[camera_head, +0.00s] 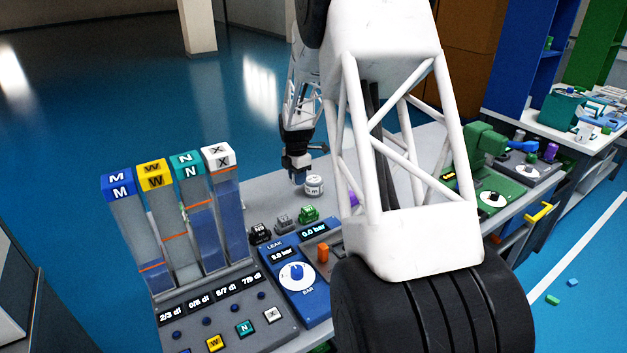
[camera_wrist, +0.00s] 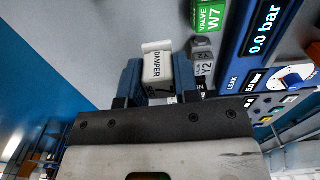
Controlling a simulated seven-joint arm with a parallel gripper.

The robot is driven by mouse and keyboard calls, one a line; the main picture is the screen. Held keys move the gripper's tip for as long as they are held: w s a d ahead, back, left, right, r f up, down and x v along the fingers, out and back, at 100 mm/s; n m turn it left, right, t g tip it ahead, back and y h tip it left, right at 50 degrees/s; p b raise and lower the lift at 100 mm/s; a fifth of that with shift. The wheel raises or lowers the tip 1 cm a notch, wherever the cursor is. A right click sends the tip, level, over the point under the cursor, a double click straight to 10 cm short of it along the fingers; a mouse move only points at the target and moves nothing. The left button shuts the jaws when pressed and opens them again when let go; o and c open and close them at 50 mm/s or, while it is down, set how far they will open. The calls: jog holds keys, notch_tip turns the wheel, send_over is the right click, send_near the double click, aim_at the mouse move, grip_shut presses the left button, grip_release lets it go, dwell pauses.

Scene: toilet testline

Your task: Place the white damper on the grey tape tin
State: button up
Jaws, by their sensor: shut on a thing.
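The white damper (camera_wrist: 157,66), with "DAMPER" printed on its face, sits between the two fingers of my gripper (camera_wrist: 158,78) in the wrist view. The fingers are shut on its sides. I cannot pick the tin out in the wrist view.
A green valve block (camera_head: 308,213), a grey block (camera_head: 284,222) and a black block (camera_head: 259,234) stand nearer the blue leak panel (camera_head: 297,277). Tall tubes with lettered caps (camera_head: 186,158) rise at left. My white arm link covers the table's middle right.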

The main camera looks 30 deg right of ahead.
jog(key=s+d, duration=0.3)
jog(key=s, duration=0.5)
jog(key=shift+s+d+r, duration=0.15)
jog(key=shift+s+d, duration=0.15)
jog(key=shift+s, duration=0.05)
send_over(314, 179)
jog(key=shift+w+f, duration=0.1)
jog(key=shift+f, duration=0.6)
dwell(0.3)
jog(key=shift+f, duration=1.75)
jog(key=shift+f, duration=0.1)
jog(key=o, duration=0.9)
